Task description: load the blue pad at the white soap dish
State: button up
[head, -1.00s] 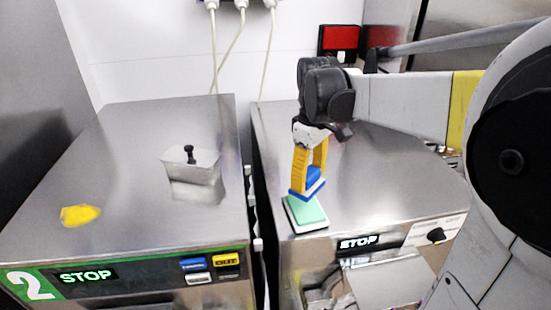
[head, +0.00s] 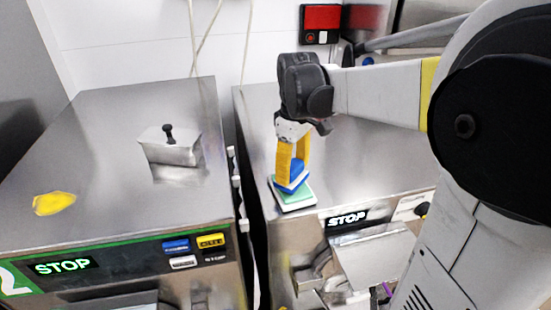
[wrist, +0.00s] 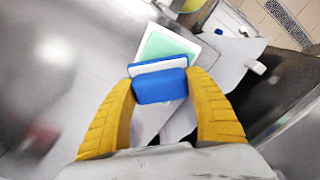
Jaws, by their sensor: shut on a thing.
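My gripper (head: 291,182) points down over the right freezer top, its yellow fingers shut on the blue pad (head: 293,186). In the wrist view the blue pad (wrist: 160,86) sits between both fingertips, with a white layer along its far side. The white soap dish (head: 298,208), pale green inside, lies at the front edge of the right freezer top, directly under the pad. In the wrist view the dish (wrist: 150,43) shows just beyond the pad, its near part hidden. I cannot tell whether pad and dish touch.
The right freezer (head: 370,160) has a STOP display and a metal spout area below the dish. The left freezer (head: 110,130) carries a metal box with a black knob (head: 170,150) and a yellow piece (head: 54,203). A dark gap separates the freezers.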

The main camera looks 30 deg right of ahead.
aim_at(293, 166)
jog(key=shift+f+b, duration=0.45)
jog(key=shift+f, duration=0.15)
dwell(1.6)
jog(key=shift+r, duration=0.1)
jog(key=shift+r+p, duration=2.4)
jog(key=shift+r, duration=1.1)
jog(key=shift+f, duration=0.1)
